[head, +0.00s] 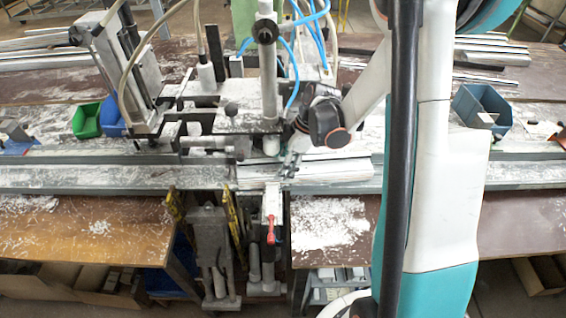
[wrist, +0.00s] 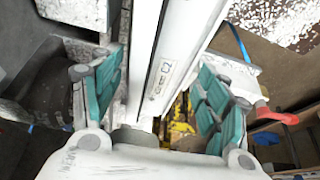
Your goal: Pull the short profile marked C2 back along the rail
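The short white profile marked C2 (wrist: 170,60) runs lengthwise through the wrist view, its label facing the camera. In the head view a white profile (head: 335,170) lies along the rail (head: 90,178) below my gripper (head: 291,164). In the wrist view the teal fingers of my gripper (wrist: 160,82) stand apart, one on each side of the profile. A gap shows between the fingers and the profile. The profile's near end is partly hidden by the gripper body.
A clamp with a red handle (head: 271,230) stands in front of the rail; the handle also shows in the wrist view (wrist: 276,115). The clamp machine (head: 245,118) stands behind the rail. Blue (head: 482,105) and green (head: 87,121) bins sit on the bench. White chips litter the surfaces.

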